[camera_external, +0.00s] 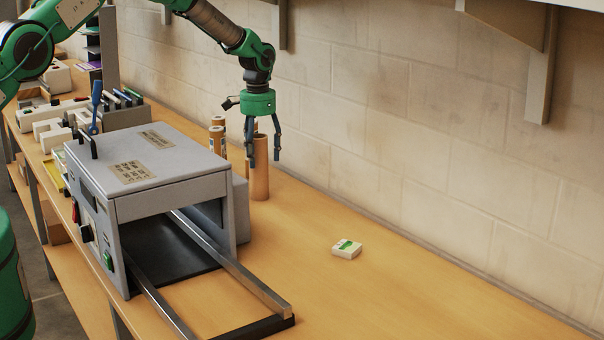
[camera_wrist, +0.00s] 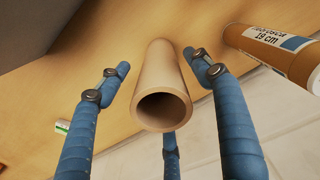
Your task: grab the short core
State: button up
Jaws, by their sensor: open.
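A plain tan cardboard core (camera_external: 260,182) stands upright on the bench behind the laminator. My gripper (camera_external: 264,160) is above and around its upper end, pointing down. In the wrist view the hollow core (camera_wrist: 160,92) lies between my spread blue fingers, with its open end toward the camera. The fingers look apart from its wall, and nothing is held. A browner core (camera_wrist: 275,50) with a white and blue label, partly reading "19 cm", stands to the right in the wrist view. Labelled cores (camera_external: 217,138) also stand left of my gripper in the external view.
The grey laminator (camera_external: 150,165) stands close in front of the core, with metal rails (camera_external: 235,270) reaching forward. A brick wall (camera_external: 400,130) runs behind. A small white and green box (camera_external: 346,249) lies on the otherwise clear right side of the bench (camera_external: 420,290).

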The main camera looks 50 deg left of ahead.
aim_at(259, 169)
jog(key=shift+f, duration=0.1)
jog(key=shift+a+f+p, duration=0.1)
jog(key=shift+f+p, duration=0.25)
jog(key=shift+f, duration=2.15)
jog(key=shift+c, duration=0.5)
jog(key=c, duration=1.2)
